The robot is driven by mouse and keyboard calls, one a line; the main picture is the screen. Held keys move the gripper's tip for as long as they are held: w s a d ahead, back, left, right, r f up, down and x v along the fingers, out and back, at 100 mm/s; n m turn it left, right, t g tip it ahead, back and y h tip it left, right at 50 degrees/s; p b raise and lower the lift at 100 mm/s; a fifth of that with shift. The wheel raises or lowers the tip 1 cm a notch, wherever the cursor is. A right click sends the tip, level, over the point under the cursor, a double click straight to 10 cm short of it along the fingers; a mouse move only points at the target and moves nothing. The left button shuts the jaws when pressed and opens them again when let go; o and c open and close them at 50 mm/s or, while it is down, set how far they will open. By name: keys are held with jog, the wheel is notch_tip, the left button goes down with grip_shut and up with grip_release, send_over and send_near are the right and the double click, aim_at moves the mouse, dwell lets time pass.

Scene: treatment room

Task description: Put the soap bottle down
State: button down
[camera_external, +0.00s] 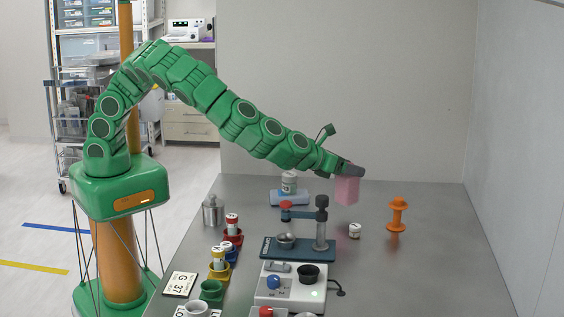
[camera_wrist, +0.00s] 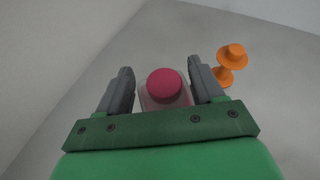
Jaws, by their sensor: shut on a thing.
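The soap bottle (camera_external: 347,190) is a pink block-like thing held up in the air above the back part of the grey table (camera_external: 430,215). My gripper (camera_external: 350,171) is shut on its top, and the bottle hangs upright below the jaws with a gap to the table. In the wrist view the bottle's round dark pink top (camera_wrist: 164,86) shows between the two grey fingers of my gripper (camera_wrist: 160,92). The bottle's lower part is mostly hidden in the wrist view.
An orange spool-shaped thing (camera_external: 397,214) stands to the right, and a small white jar (camera_external: 354,231) in front. A blue stand (camera_external: 300,246) with a grey post is front left. A white jar on a blue roll (camera_external: 290,196) is left. The back right table is clear.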

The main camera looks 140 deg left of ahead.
aim_at(348, 179)
jog(key=shift+w+a+f, duration=0.2)
jog(key=shift+w+f, duration=0.1)
jog(key=shift+f, duration=1.65)
jog(key=shift+c, duration=0.7)
grip_release()
jog(key=shift+d+r, duration=0.25)
jog(key=shift+d, duration=0.25)
jog(key=v, duration=1.1)
jog(key=shift+s, duration=0.15)
